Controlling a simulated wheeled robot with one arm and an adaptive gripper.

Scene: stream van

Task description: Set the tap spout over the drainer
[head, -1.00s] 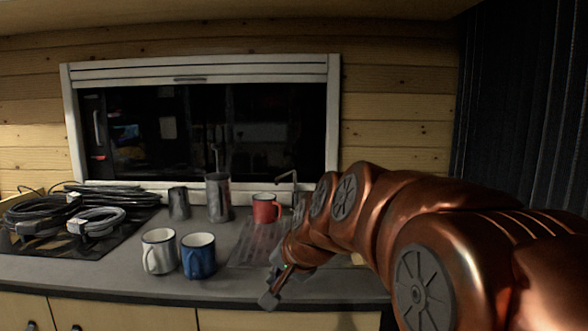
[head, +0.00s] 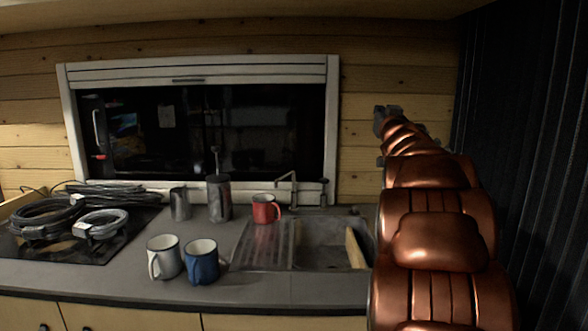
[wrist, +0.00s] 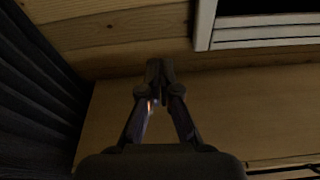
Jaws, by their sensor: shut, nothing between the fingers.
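The tap (head: 294,188) stands at the back edge of the sink unit, below the window. Its thin spout bends toward the left, near the back right of the ribbed drainer (head: 260,254); I cannot tell exactly what lies under its tip. A red mug (head: 264,207) stands at the back of the drainer. The sink basin (head: 318,257) is right of the drainer. My gripper (head: 381,118) is raised high, right of the window and well away from the tap. In the wrist view my gripper (wrist: 160,68) is shut and empty, facing the wooden wall; the tap is not in that view.
A wooden board (head: 355,248) leans in the basin. A white mug (head: 164,257) and a blue mug (head: 201,262) stand at the front, left of the drainer. Metal canisters (head: 219,199) stand behind. Coiled cables (head: 45,219) lie at far left. A dark curtain (head: 520,160) hangs at right.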

